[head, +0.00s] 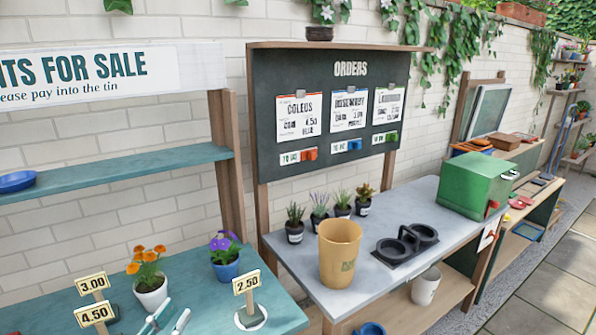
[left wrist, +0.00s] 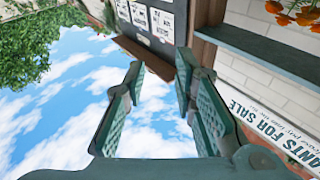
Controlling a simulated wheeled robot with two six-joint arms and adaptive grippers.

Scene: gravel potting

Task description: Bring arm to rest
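My left gripper (head: 174,312) shows at the bottom edge of the head view, in front of the teal sales bench (head: 200,278), with its two pale fingertips apart. In the left wrist view the gripper (left wrist: 158,75) has its teal fingers spread, with sky and nothing held between them. That view is tilted and shows the sign and order board beyond the fingers. Most of the left arm is out of the head view. My right gripper is in neither view.
Near the left gripper stand an orange-flowered pot (head: 152,291), a purple-flowered pot (head: 225,262) and price tags (head: 246,284). The grey bench (head: 300,255) holds a tan bucket (head: 339,268), several small potted plants, a black double holder (head: 391,255) and a green bin (head: 478,186).

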